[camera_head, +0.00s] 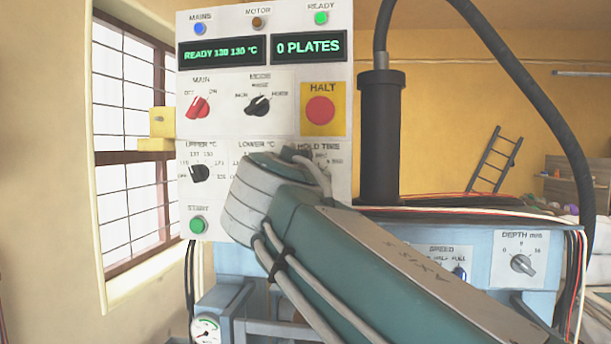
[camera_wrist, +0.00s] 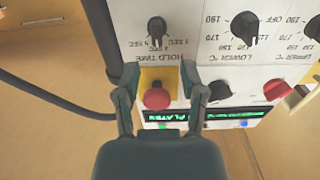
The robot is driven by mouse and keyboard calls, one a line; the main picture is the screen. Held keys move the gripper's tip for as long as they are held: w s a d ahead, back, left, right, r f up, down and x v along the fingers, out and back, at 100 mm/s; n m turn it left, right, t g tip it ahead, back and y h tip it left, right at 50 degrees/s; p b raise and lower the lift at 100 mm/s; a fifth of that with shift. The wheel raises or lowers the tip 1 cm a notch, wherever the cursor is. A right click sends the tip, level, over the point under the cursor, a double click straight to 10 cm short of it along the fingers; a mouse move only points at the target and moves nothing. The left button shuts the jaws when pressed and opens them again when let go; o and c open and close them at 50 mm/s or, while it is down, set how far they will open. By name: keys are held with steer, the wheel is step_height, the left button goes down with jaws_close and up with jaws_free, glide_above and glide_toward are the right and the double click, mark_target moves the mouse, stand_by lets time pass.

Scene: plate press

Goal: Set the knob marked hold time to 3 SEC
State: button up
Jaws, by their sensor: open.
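The hold time knob (camera_wrist: 157,28) is a small dark knob on the white panel (camera_wrist: 140,60), upside down in the wrist view. Small SEC marks stand just below it, and the HOLD TIME label is below those. I cannot tell surely which mark its pointer is on. My gripper (camera_wrist: 160,76) is open, its two fingers apart and empty. In the picture the fingers stand below the knob, either side of the red HALT button (camera_wrist: 156,97), and do not touch the knob. In the head view my arm hides the knob; part of the HOLD TIME label shows.
The red HALT button (camera_head: 320,110) is above the label. The black lower temperature knob (camera_wrist: 243,28) is beside the hold time knob. The mode knob (camera_head: 258,106), red main knob (camera_head: 198,107) and green start button (camera_head: 197,225) are nearby. A black cylinder (camera_head: 381,135) stands right of the panel.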

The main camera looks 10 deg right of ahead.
steer(key=shift+v, duration=2.3)
steer(key=s+d+f+n+g+y, duration=0.1)
steer(key=s+f, duration=0.4)
steer(key=f, duration=0.8)
steer(key=s+d+f+n+g+y, duration=0.2)
steer(key=s+f+g, duration=0.3)
steer(key=f, duration=0.8)
steer(key=s+d+f+n+g+y, duration=0.1)
steer(key=s+f+g, duration=0.4)
steer(key=f, duration=0.8)
steer(key=s+d+y, duration=0.1)
steer(key=y, duration=0.1)
steer(key=shift+f+y, duration=0.3)
steer(key=shift+y, duration=0.1)
